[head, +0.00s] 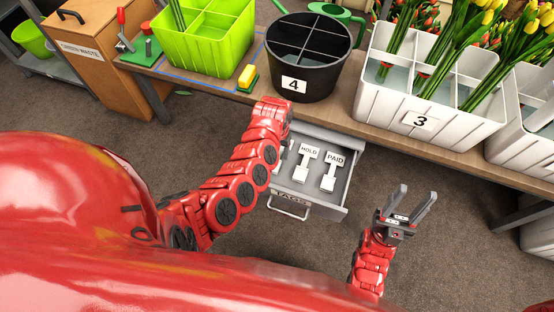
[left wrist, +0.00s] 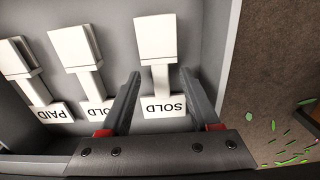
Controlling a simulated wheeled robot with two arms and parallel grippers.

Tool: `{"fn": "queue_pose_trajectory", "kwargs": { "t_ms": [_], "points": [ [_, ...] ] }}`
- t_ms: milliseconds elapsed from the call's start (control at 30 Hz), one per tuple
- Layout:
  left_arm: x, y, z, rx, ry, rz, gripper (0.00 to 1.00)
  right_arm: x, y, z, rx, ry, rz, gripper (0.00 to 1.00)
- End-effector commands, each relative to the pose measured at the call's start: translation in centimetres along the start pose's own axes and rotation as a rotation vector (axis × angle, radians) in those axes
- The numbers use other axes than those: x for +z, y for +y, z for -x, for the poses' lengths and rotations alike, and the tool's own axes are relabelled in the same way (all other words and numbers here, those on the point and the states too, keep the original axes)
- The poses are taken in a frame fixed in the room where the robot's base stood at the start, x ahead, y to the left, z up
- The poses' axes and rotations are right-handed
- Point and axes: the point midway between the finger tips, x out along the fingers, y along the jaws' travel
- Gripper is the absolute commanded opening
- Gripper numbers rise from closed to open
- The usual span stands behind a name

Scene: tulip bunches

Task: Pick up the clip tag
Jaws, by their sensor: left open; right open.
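Three white clip tags lie in an open grey drawer (head: 345,196). The SOLD tag (left wrist: 163,105) is at the right in the left wrist view, the HOLD tag (left wrist: 77,62) in the middle and the PAID tag (left wrist: 22,72) at the left. The HOLD tag (head: 306,160) and PAID tag (head: 332,170) also show in the head view, where my left arm mostly hides the SOLD tag. My left gripper (left wrist: 160,74) is open, its fingers on either side of the SOLD tag's narrow stem; contact cannot be told. My right gripper (head: 418,192) is open and empty, right of the drawer.
The drawer hangs under a wooden bench (head: 390,139). On the bench stand a black bucket (head: 308,60) marked 4, a green crate (head: 203,48) and a white crate (head: 385,107) marked 3 with tulips. The floor (head: 300,236) in front of the drawer is clear.

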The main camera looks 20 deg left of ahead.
Motion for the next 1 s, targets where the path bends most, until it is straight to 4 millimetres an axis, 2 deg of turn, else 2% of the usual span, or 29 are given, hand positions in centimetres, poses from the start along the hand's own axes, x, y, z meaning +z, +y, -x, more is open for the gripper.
{"fn": "queue_pose_trajectory", "kwargs": {
  "t_ms": [33,100,300,367,667,1000],
  "points": [
    [0.05,-0.10,-0.99,-0.001,-0.003,0.000,0.62,0.11,-0.03,0.65,0.000,0.000,0.000,0.50],
    [0.10,-0.06,-1.39,-0.001,-0.004,-0.001,0.62,0.12,-0.04,0.74,0.000,0.000,0.000,0.50],
    [0.03,-0.04,-1.26,0.000,-0.001,0.000,0.62,0.10,-0.03,0.58,0.000,0.000,0.000,0.50],
    [0.02,-0.05,-1.25,0.000,-0.001,0.000,0.54,0.10,-0.03,0.58,0.000,0.000,0.000,0.50],
    [-0.01,-0.05,-1.23,-0.001,0.000,0.000,0.00,0.10,-0.03,0.58,0.000,0.000,0.000,0.50],
    [-0.01,-0.05,-1.21,0.000,0.000,0.000,0.00,0.10,-0.03,0.58,0.000,0.000,0.000,0.50]
  ]
}}
